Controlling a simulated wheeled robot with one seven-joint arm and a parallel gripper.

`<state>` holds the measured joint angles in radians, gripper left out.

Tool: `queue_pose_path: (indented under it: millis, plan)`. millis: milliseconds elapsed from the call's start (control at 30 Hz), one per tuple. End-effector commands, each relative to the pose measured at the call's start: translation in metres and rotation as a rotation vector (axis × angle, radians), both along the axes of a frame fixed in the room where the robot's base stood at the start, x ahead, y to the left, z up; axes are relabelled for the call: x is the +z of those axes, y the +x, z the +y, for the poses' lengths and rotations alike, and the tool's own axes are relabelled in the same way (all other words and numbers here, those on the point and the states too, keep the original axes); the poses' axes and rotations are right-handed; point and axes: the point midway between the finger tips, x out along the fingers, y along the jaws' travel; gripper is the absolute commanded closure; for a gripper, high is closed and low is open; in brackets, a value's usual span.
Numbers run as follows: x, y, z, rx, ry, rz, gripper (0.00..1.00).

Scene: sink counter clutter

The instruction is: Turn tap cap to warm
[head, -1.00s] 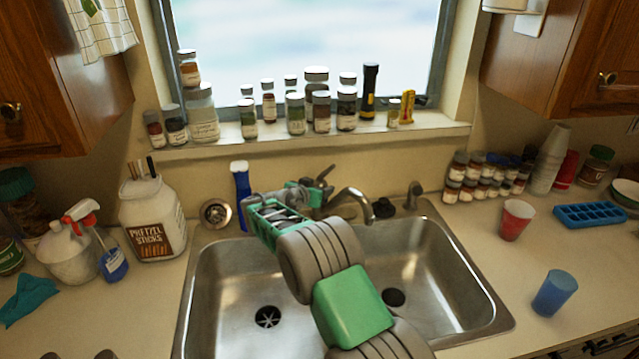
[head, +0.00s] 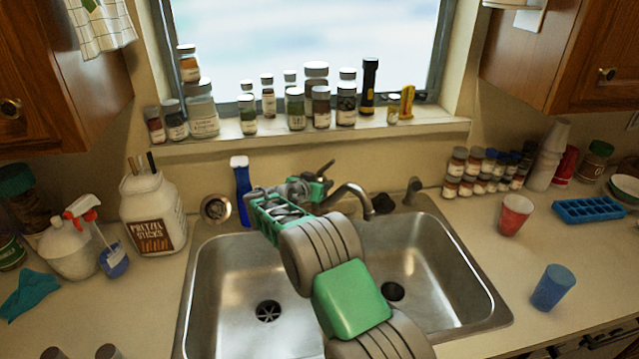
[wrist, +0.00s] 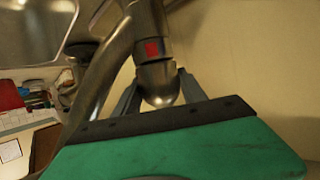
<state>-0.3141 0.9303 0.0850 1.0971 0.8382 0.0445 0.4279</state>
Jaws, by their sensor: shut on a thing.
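The metal tap rises behind the sink, its curved spout (head: 352,197) reaching to the right over the basins. In the wrist view the tap cap (wrist: 160,82) is a rounded metal knob on a body with a small red mark (wrist: 152,50). My gripper (wrist: 158,92) has one finger on each side of the knob and is shut on it. In the head view my gripper (head: 314,184) reaches the tap from the front left and hides much of its base. A lever-like handle (head: 324,168) sticks up just beyond the fingers.
My arm crosses above the double sink (head: 225,290). Several jars line the windowsill (head: 330,132). A red cup (head: 514,215) and blue cup (head: 553,288) stand on the right.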

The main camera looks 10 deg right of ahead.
Motion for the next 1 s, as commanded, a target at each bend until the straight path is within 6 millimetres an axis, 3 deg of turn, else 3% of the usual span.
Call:
queue_pose_path:
  millis: [200,700,733,833,1000]
  plan:
    - [-0.0063,0.0039,0.0007,-0.062,-0.008,-0.006,0.92]
    - [0.0013,0.0003,0.0004,-0.139,0.001,-0.002,0.92]
    - [0.0012,0.0003,0.0004,-0.139,0.001,-0.002,0.49]
    - [0.0010,0.0002,0.0003,-0.139,0.000,-0.001,0.42]
    - [0.0004,0.0001,0.0002,-0.140,0.000,0.000,0.42]
